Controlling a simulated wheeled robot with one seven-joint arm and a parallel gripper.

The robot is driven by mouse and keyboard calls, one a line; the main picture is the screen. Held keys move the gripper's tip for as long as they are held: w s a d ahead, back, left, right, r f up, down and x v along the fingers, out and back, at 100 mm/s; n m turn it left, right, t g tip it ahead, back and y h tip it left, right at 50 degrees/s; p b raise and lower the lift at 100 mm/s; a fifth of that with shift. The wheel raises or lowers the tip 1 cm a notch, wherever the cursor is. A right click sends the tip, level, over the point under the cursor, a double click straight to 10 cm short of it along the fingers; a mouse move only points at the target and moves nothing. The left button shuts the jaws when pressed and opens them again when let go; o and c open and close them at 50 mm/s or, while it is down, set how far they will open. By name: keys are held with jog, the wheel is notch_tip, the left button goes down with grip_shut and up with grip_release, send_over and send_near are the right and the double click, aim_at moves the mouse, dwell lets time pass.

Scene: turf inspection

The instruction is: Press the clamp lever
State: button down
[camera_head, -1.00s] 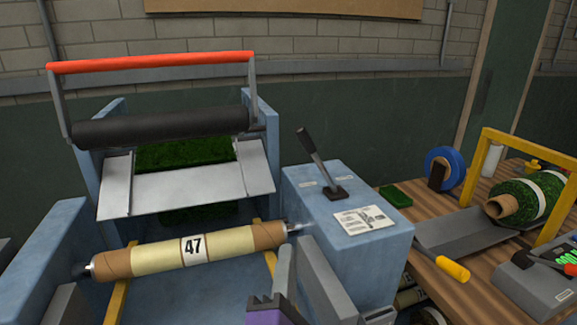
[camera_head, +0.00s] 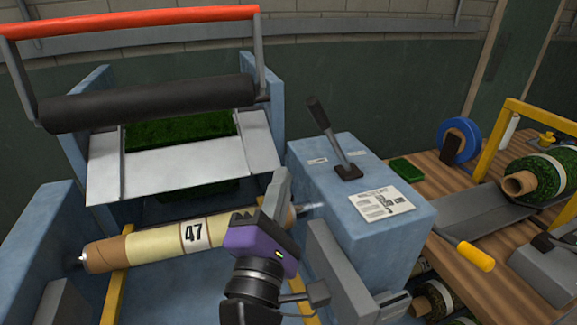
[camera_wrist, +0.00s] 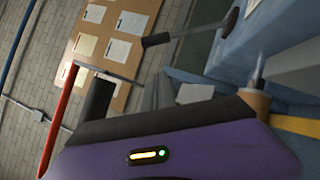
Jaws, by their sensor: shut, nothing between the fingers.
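The clamp lever (camera_head: 330,135) is a dark-gripped grey rod on top of the blue housing (camera_head: 390,245). It leans up and to the left from a dark base plate. In the wrist view the lever (camera_wrist: 190,32) crosses the upper part, apart from my gripper. My gripper (camera_head: 277,190), purple with grey fingers, is shut and empty. It is in front of the right end of the roll marked 47 (camera_head: 150,252), left of the housing and lower than the lever's grip. In the wrist view its purple body fills the bottom and the fingertips are not clear.
A red-handled frame with a black roller (camera_head: 150,103) stands at the back left over a metal plate (camera_head: 185,160) and green turf. A label card (camera_head: 381,200) lies on the housing. A wooden table (camera_head: 460,225) at right holds a turf roll (camera_head: 540,178), blue reel and yellow frame.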

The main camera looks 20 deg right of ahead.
aim_at(332, 137)
jog(key=w+d+r+p, duration=0.3)
jog(key=w+d+r, duration=0.1)
jog(key=w+d, duration=0.3)
jog(key=shift+w+d+r, duration=0.15)
jog(key=shift+w+d, duration=0.05)
jog(key=shift+w, duration=0.15)
